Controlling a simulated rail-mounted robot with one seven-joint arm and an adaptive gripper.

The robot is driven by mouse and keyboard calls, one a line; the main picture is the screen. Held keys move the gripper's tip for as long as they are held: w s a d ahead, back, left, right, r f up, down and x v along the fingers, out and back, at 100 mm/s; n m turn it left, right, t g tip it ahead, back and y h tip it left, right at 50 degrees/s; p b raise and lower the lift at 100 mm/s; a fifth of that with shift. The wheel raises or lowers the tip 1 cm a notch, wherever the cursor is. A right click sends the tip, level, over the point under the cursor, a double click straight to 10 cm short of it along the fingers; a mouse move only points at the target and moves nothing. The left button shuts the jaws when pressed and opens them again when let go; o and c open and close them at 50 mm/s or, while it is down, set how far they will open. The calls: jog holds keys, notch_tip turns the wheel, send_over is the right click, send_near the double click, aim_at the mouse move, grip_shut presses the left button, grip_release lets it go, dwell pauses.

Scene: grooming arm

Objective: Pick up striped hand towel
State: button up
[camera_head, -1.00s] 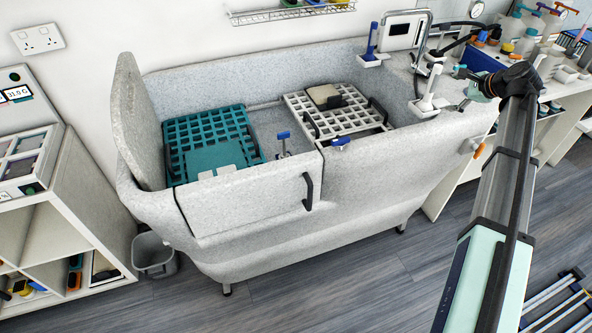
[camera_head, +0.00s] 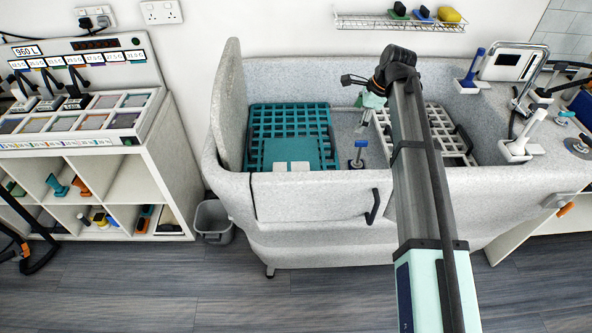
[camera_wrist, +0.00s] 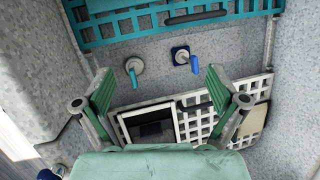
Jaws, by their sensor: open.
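I cannot make out a striped hand towel in either view. My gripper (camera_wrist: 160,74) is open and empty in the wrist view, its two green-padded fingers spread wide above the inside of a speckled grey tub. In the head view my arm reaches over the tub (camera_head: 310,240), with its end above the middle of the basin. My arm hides part of the right side of the tub.
A teal grid rack (camera_head: 288,112) lies in the tub's left part, and a white grid rack (camera_head: 440,122) in its right part. A blue-topped fitting (camera_head: 358,152) stands between them. A wire shelf (camera_head: 385,22) hangs above. A shelving unit (camera_head: 150,165) and grey bin (camera_head: 213,220) stand left.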

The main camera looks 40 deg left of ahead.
jog(key=s+a+f+n+h+p, duration=0.1)
jog(key=s+a+f+h, duration=0.15)
jog(key=s+a, duration=1.05)
jog(key=p, duration=0.3)
send_near(292, 168)
jog(key=shift+g, duration=0.4)
jog(key=f, duration=0.5)
jog(key=shift+w+a+f, duration=0.15)
jog(key=shift+a, duration=0.15)
jog(key=shift+s+a+f+p, duration=0.15)
jog(key=shift+f+p, duration=0.2)
jog(key=shift+f, duration=0.55)
jog(key=shift+a+f+p, duration=0.1)
jog(key=shift+f+p, duration=0.3)
jog(key=shift+f, duration=0.45)
jog(key=shift+s+a+f+p, duration=0.15)
jog(key=shift+f+p, duration=0.2)
jog(key=shift+f, duration=0.55)
jog(key=c, duration=1.3)
